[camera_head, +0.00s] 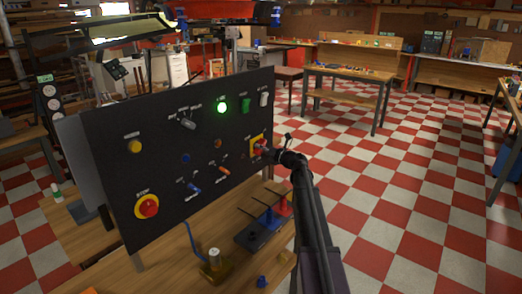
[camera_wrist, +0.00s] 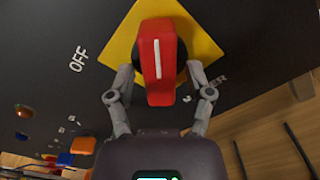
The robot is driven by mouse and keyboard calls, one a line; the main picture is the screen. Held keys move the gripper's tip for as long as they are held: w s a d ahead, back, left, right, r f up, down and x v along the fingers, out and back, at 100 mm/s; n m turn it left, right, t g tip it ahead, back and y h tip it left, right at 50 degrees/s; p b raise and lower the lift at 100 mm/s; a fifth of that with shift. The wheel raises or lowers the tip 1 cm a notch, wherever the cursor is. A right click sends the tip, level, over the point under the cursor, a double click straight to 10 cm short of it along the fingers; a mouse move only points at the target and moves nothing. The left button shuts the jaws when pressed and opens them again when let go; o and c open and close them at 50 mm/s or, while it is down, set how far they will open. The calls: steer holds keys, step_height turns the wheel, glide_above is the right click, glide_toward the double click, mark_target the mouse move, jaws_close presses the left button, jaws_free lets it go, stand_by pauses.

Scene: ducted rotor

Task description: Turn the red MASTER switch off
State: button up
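The red MASTER switch (camera_wrist: 158,62) is a block-shaped rotary handle with a white line, on a yellow diamond plate (camera_wrist: 120,38). It is on the black panel, at the right end in the head view (camera_head: 260,146). In the wrist view the white line runs nearly upright, and the OFF label (camera_wrist: 78,59) lies to the left of the plate. My gripper (camera_wrist: 159,73) is at the switch, with one finger on each side of the handle. A gap shows between each fingertip and the handle, so it looks open around it.
The panel (camera_head: 150,170) also bears a red STOP button (camera_head: 147,206), a lit green lamp (camera_head: 222,107), and several small switches and knobs. A wooden bench (camera_head: 170,265) below holds a brass-coloured block (camera_head: 215,268) and dark stands (camera_head: 254,237).

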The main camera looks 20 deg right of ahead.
jaws_close()
steer(key=n, duration=0.4)
steer(key=shift+w+d+f, duration=0.1)
steer(key=n, duration=0.5)
steer(key=shift+d, duration=0.15)
steer(key=n, duration=0.4)
steer(key=shift+w+d+n, duration=0.1)
steer(key=shift+n, duration=2.4)
